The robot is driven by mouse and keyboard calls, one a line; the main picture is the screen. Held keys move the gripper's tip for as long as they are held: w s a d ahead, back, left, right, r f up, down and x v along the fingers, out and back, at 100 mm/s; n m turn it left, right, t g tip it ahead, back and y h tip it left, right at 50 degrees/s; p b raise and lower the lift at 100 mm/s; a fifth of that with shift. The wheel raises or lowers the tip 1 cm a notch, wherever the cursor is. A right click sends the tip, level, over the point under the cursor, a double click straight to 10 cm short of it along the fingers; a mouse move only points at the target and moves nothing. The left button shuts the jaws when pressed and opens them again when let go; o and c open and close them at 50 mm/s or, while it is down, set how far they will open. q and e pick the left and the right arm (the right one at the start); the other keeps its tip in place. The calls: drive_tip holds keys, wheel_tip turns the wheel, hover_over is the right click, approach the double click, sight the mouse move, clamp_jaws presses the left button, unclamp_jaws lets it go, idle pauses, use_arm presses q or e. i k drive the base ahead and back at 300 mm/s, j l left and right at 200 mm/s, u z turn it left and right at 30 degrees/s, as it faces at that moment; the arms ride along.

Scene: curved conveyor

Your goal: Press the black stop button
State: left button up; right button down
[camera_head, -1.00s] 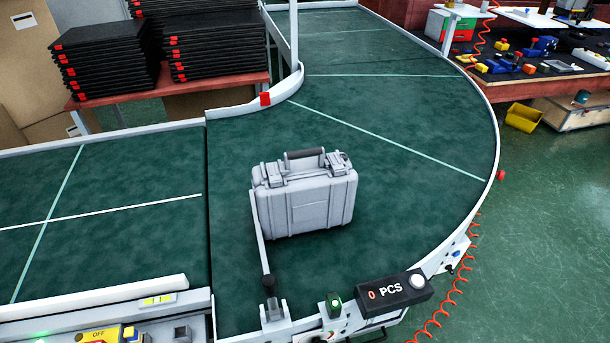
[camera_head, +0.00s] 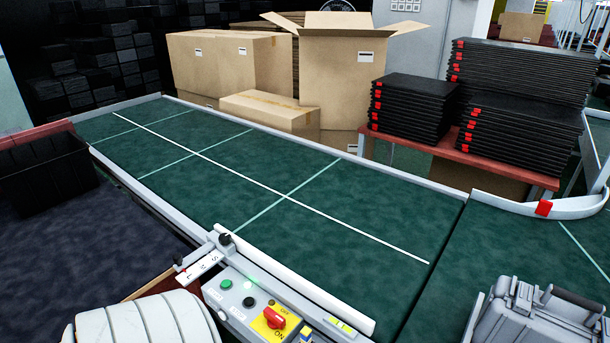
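The black stop button (camera_head: 248,301) is a small round button on the grey control panel (camera_head: 238,317) at the near edge of the conveyor. A green button (camera_head: 226,284) sits to its upper left on the same panel. A red rotary switch (camera_head: 273,318) on a yellow plate, with OFF and ON marks, sits to its lower right. A white rounded part of what looks like my arm (camera_head: 145,325) shows at the bottom left, to the left of the panel.
The green conveyor belt (camera_head: 200,185) is empty on its straight part. Cardboard boxes (camera_head: 355,75) and stacks of black trays (camera_head: 410,110) stand behind. A black bin (camera_head: 48,175) is at far left.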

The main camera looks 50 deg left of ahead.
sight(249, 301)
drive_tip(key=u, duration=1.9)
